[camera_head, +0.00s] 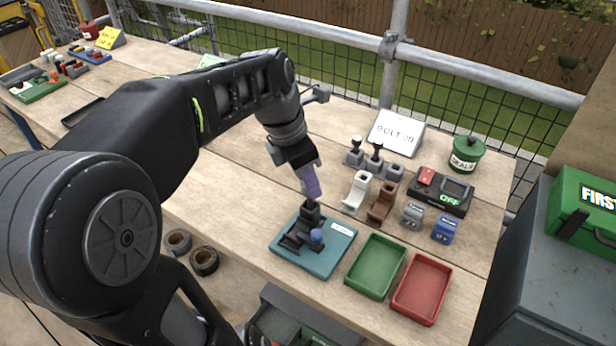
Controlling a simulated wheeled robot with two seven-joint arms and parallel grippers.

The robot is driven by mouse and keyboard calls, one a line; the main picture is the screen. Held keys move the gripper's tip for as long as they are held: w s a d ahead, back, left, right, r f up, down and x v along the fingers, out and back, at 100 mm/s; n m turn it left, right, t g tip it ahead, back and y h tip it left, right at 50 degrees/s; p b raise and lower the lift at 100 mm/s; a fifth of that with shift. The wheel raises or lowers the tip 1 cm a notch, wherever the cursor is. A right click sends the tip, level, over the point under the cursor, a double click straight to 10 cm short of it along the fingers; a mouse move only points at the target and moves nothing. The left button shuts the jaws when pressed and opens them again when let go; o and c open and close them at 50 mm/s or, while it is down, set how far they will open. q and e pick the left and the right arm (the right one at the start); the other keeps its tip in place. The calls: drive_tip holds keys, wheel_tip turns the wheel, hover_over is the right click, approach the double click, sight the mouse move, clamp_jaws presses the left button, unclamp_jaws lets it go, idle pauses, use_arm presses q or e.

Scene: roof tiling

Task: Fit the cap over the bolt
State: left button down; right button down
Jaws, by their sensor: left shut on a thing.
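My left gripper (309,186) reaches down from the left, over the teal board (340,241). It is shut on a purple piece (311,181), which looks like the cap; the fingertips are small and hard to make out. Just below the purple piece, a black upright part (311,212) stands on the board, and the two look very close or touching. I cannot tell whether the purple piece sits over it. A bolt is not clearly visible there. A blue ball-like knob (316,236) sits beside the black fixture. My right gripper is not in view.
A green tray (376,266) and a red tray (421,288) lie right of the board. White (357,191), brown (383,202), grey (412,214) and blue (446,229) pieces stand behind them. A black box marked OFF (440,192) and a green can (466,154) are farther back.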

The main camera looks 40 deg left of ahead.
use_arm(q)
drive_tip(key=shift+f, duration=0.1)
idle(0.5)
drive_tip(key=c, duration=0.9)
unclamp_jaws()
drive_tip(key=shift+r+p, duration=3.15)
drive_tip(key=shift+r, duration=0.4)
drive_tip(key=shift+f, duration=0.1)
